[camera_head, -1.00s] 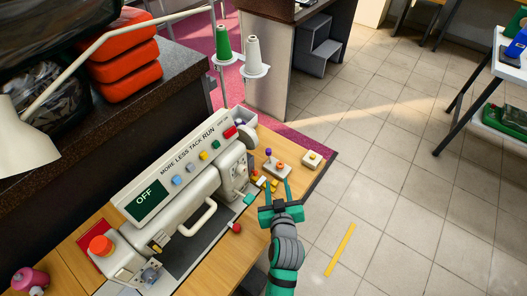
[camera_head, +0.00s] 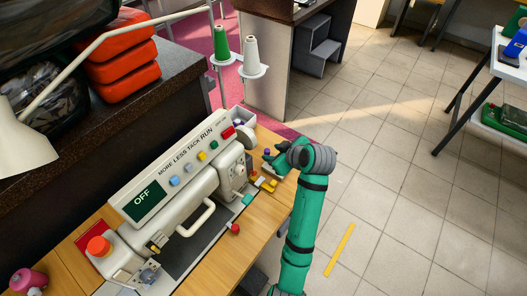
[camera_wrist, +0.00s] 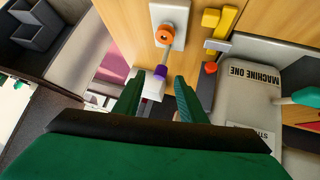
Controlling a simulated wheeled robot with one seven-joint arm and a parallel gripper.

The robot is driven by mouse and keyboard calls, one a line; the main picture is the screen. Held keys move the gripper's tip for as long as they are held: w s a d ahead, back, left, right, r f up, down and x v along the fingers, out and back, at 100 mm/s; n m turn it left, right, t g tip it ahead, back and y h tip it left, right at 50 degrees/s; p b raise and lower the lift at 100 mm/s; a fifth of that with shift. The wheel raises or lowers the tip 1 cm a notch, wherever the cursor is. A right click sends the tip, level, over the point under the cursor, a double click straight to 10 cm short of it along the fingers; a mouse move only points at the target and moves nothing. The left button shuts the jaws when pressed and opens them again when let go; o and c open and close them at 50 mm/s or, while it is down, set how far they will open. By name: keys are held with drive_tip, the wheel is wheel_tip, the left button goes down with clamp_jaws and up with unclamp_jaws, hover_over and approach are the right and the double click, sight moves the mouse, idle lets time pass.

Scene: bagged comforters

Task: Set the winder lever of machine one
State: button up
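The winder lever in the wrist view has a white base plate, an orange pivot (camera_wrist: 165,34) and a thin rod ending in a purple knob (camera_wrist: 161,72). In the head view the knob (camera_head: 267,151) just shows; my gripper hides most of the lever. My gripper (camera_wrist: 156,84) is open, its two green fingers on either side of the knob's line. The knob is at or just beyond the fingertips; I cannot tell whether either finger touches it. In the head view my gripper (camera_head: 277,159) is over the table's far right corner. Machine one (camera_wrist: 251,95) shows its label upside down in the wrist view.
The machine's screen (camera_head: 145,201) reads OFF. Thread cones (camera_head: 251,52) stand behind.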

drive_tip(key=x, duration=1)
clamp_jaws()
